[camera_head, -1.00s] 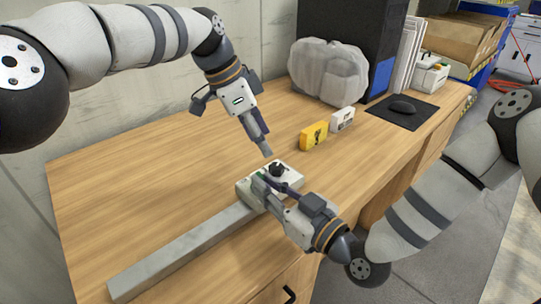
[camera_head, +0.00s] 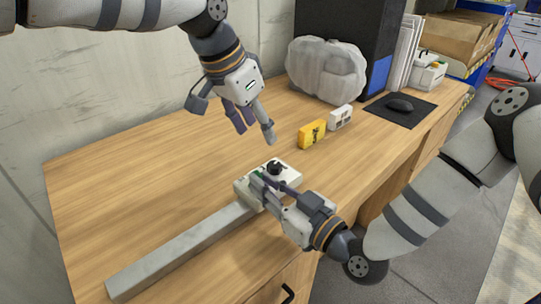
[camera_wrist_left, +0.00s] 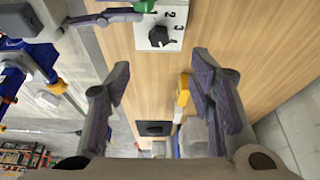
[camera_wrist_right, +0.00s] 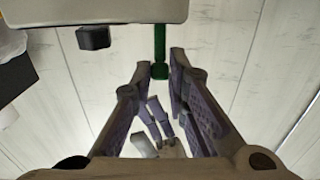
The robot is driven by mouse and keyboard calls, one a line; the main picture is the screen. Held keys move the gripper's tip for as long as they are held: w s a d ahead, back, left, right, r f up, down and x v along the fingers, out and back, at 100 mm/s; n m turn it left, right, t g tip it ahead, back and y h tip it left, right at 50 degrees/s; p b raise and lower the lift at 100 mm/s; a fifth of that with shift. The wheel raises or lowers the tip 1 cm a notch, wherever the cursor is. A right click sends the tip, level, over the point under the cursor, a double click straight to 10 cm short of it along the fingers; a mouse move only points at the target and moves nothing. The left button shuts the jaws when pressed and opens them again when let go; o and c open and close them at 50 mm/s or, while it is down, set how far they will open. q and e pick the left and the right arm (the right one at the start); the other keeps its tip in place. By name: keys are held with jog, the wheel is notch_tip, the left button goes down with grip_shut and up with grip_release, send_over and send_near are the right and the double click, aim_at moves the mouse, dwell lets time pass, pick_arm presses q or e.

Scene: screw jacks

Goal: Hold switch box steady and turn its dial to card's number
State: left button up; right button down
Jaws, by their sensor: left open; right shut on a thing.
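The switch box (camera_head: 287,171) is a pale box on the wooden table, with a black dial (camera_head: 275,168) on its top. In the left wrist view the dial (camera_wrist_left: 158,37) has printed numbers around it, with 2 and 3 readable. My right gripper (camera_head: 262,180) is shut on the box's green part (camera_wrist_right: 158,45) at the near left side. My left gripper (camera_head: 254,126) is open and empty, above and behind the box, apart from the dial. A yellow block (camera_head: 312,134) with a dark mark stands behind the box; I cannot read the mark as a number.
A long grey bar (camera_head: 180,250) runs from the box to the table's front left. A white block (camera_head: 340,117) stands beside the yellow one. A wrapped grey bundle (camera_head: 326,70), a dark case (camera_head: 345,30) and a mouse on its mat (camera_head: 402,107) are farther back. The table's left is clear.

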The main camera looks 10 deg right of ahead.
aim_at(275, 164)
pick_arm(q)
jog(key=x, duration=1.2)
jog(key=c, duration=1.2)
jog(key=shift+o, duration=0.2)
